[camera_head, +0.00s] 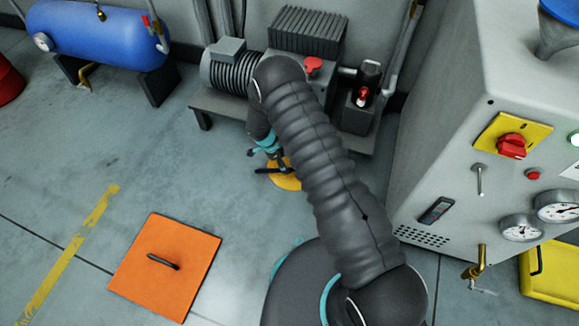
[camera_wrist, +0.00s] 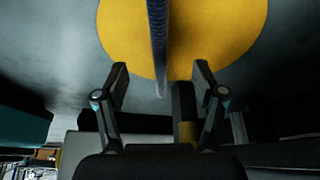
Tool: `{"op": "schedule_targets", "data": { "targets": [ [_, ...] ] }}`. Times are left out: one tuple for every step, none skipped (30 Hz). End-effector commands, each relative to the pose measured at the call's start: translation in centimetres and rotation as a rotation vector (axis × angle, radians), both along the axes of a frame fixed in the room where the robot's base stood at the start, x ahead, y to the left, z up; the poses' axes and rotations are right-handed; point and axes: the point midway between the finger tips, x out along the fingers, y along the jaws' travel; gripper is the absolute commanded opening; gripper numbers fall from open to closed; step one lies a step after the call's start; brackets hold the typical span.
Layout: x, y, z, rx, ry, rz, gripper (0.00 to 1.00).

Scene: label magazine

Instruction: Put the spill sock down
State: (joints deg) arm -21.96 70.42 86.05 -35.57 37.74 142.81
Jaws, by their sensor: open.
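The spill sock seems to be the long dark blue-grey roll (camera_wrist: 158,45) in the wrist view. It runs from the top edge down between my fingers, in front of a yellow disc (camera_wrist: 225,35) on the floor. My gripper (camera_wrist: 161,72) is open, one finger on each side of the roll, with gaps visible. In the head view my gripper (camera_head: 266,160) is low over the disc (camera_head: 289,182), and my arm hides much of the spot. I cannot tell whether the roll rests fully on the disc.
An orange plate (camera_head: 180,255) with a black handle lies on the floor at left. A pump unit (camera_head: 235,70) on a bench stands behind my gripper, and a grey cabinet (camera_head: 450,130) with gauges is at right. A blue tank (camera_head: 95,30) is at back left. Floor left of the disc is clear.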

Motion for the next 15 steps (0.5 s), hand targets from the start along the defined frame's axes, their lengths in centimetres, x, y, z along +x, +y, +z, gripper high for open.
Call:
{"op": "schedule_targets", "data": {
  "targets": [
    [0.1, 0.5, 1.2, 0.001, -0.002, 0.0, 0.7],
    [0.1, 0.8, 1.7, 0.001, -0.003, 0.0, 0.7],
    [0.1, 1.0, 2.4, 0.001, -0.002, 0.001, 0.7],
    [0.1, 1.2, 2.9, 0.001, -0.003, 0.001, 0.7],
    [0.1, 1.4, 3.4, 0.001, -0.002, 0.001, 0.7],
    [0.0, 1.6, 3.9, 0.0, 0.0, 0.0, 0.7],
    [0.0, 1.8, 4.3, 0.0, 0.0, 0.0, 0.7],
    [0.0, 2.0, 4.7, 0.0, -0.001, 0.0, 0.7],
    [0.0, 2.2, 5.1, 0.0, -0.001, 0.0, 0.7],
    [0.0, 2.3, 5.4, 0.0, -0.001, 0.0, 0.7],
    [0.0, 2.4, 5.6, 0.0, -0.001, 0.0, 0.7],
    [0.0, 2.5, 5.8, 0.0, 0.0, 0.0, 0.7],
    [0.0, 2.5, 6.0, 0.0, 0.0, 0.0, 0.7],
    [0.0, 2.6, 6.1, 0.0, 0.0, 0.0, 0.7],
    [0.0, 2.6, 6.2, 0.0, 0.001, 0.0, 0.7]
  ]
}}
